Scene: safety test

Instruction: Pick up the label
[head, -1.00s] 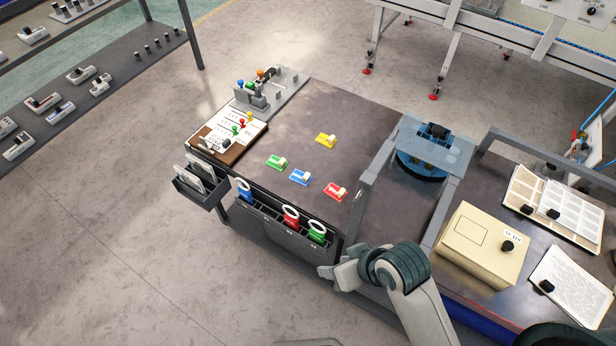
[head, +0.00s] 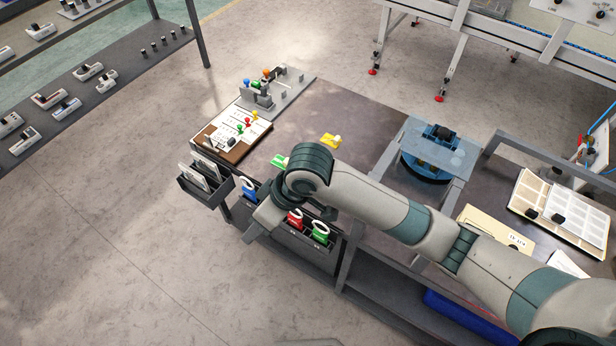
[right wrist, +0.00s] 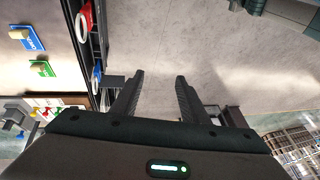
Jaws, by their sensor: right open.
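Several coloured tags that look like labels lie on the dark tabletop. In the head view the yellow tag (head: 330,141) is clear and the green tag (head: 280,160) is partly covered by my right arm. The blue tag (right wrist: 26,39) shows in the right wrist view; the red one is hidden. Ringed tags in blue (head: 249,190), red (head: 295,219) and green (head: 320,233) stand in the front rack. My right gripper (head: 252,234) is in front of the rack; its fingers (right wrist: 157,85) are apart and empty. My left gripper is not in view.
A side holder (head: 203,183) with white cards hangs at the table's left front corner. A board with coloured pins (head: 232,137) lies at the table's left. Open floor lies to the left.

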